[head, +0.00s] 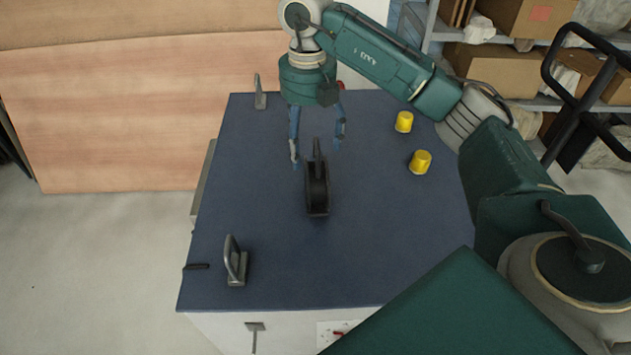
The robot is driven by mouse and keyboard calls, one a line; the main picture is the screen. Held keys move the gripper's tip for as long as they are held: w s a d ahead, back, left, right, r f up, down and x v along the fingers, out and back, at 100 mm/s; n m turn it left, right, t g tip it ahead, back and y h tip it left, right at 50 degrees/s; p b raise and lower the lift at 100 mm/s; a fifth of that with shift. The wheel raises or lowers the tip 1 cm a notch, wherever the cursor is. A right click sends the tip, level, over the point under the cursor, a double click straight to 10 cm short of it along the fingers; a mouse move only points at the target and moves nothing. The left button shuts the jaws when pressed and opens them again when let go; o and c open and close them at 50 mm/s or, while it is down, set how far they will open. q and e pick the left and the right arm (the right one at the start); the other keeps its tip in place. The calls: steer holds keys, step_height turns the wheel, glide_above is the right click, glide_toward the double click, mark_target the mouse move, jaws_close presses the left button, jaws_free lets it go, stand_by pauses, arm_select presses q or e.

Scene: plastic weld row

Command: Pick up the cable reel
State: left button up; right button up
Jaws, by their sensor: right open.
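The cable reel (317,190) looks like the black, narrow, upright object in the middle of the blue table top. A thin dark part rises from its far end. My right gripper (317,158) hangs from the arm that comes in from the right. Its two blue fingers are apart, with the left fingertip left of the reel's thin part and the right one to its right. I cannot tell whether they touch the reel. My left gripper is not in view.
The blue table (265,170) has two yellow cylinders (404,122) (420,162) at the right. A grey upright bracket (235,262) stands at the front left, beside a small dark bar (196,266). Another grey piece (260,93) stands at the back left. Shelves with boxes (497,68) are behind.

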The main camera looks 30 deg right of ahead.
mark_target(311, 164)
steer(key=shift+s+a+f+p, duration=0.2)
steer(key=shift+s+f, duration=0.15)
steer(key=shift+f, duration=0.15)
steer(key=shift+s+a+f+p, duration=0.1)
steer(key=shift+s+a+f, duration=0.05)
steer(key=shift+s+f, duration=0.25)
steer(key=shift+w+f, duration=0.15)
steer(key=shift+f, duration=0.75)
steer(key=shift+d+f+p, duration=0.15)
steer(key=shift+f+p, duration=0.15)
steer(key=shift+f, duration=0.1)
step_height(311, 164, down, 4)
steer(key=shift+d+f+p, duration=0.1)
steer(key=shift+p, duration=0.95)
steer(key=shift+f, duration=0.25)
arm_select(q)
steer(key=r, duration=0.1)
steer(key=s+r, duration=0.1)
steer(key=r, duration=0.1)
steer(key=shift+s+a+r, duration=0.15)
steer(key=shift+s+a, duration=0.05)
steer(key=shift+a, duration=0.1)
arm_select(e)
steer(key=shift+w, duration=0.1)
steer(key=c, duration=1.6)
jaws_close()
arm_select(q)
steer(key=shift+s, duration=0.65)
arm_select(e)
steer(key=shift+r, duration=0.1)
